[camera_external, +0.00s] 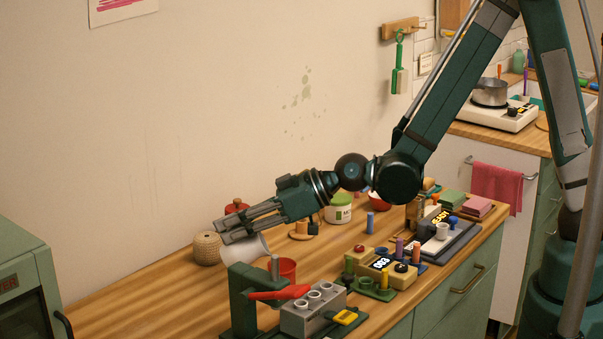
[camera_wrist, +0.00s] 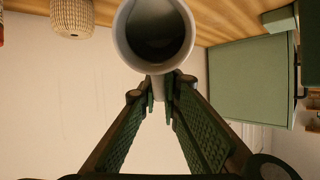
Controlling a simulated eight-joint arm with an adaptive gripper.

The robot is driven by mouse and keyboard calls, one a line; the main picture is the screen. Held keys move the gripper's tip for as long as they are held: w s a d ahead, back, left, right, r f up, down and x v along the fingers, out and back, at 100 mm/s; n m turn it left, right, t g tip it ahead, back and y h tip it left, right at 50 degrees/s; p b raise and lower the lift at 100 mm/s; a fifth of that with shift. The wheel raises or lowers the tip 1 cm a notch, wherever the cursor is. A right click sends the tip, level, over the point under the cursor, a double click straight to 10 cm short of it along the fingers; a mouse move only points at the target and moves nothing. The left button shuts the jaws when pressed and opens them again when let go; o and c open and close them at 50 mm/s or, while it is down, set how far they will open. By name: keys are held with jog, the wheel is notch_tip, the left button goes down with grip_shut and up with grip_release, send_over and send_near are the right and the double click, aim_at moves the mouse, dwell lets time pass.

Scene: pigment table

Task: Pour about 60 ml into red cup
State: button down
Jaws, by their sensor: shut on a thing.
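My gripper (camera_external: 224,230) is shut on a white cup (camera_external: 247,248) above the left part of the wooden table. The red cup stands upright on the table, partly hidden behind a green stand with a red lever. In the wrist view my gripper (camera_wrist: 161,88) holds the white cup (camera_wrist: 153,68) between its fingertips. The cup's round mouth shows there with a dark inside. I cannot tell how much liquid is in either cup.
A woven jar (camera_external: 207,248) stands left of the white cup. The green stand with red lever (camera_external: 243,300) and a grey block (camera_external: 312,310) are close in front. A device with a digit display (camera_external: 382,264) is further right. The table's left end is clear.

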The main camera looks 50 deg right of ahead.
jog(key=shift+s+d+r+t+y+b, duration=0.3)
jog(key=shift+d+r+t+y+b, duration=0.1)
jog(key=shift+r+t+b, duration=0.1)
dwell(1.2)
jog(key=shift+s+d+r+t+y+b, duration=0.45)
jog(key=shift+s+b, duration=0.2)
jog(key=shift+b, duration=0.35)
jog(key=shift+w, duration=0.1)
dwell(0.4)
jog(key=shift+w+a+f+h+p, duration=0.15)
jog(key=shift+a+h+p, duration=0.1)
jog(key=shift+p, duration=0.35)
jog(key=shift+w+a+f+g+p, duration=0.1)
jog(key=shift+w+a+g+p, duration=0.2)
jog(key=shift+w+g+p, duration=0.25)
jog(key=shift+w+a+f+g+h+p, duration=0.2)
jog(key=shift+a+f+g+h+p, duration=0.1)
jog(key=shift+f+g+h+p, duration=0.35)
jog(key=shift+f, duration=0.2)
jog(key=shift+w+a+f+h, duration=0.1)
jog(key=shift+w+a+h, duration=0.05)
jog(key=shift+h, duration=0.1)
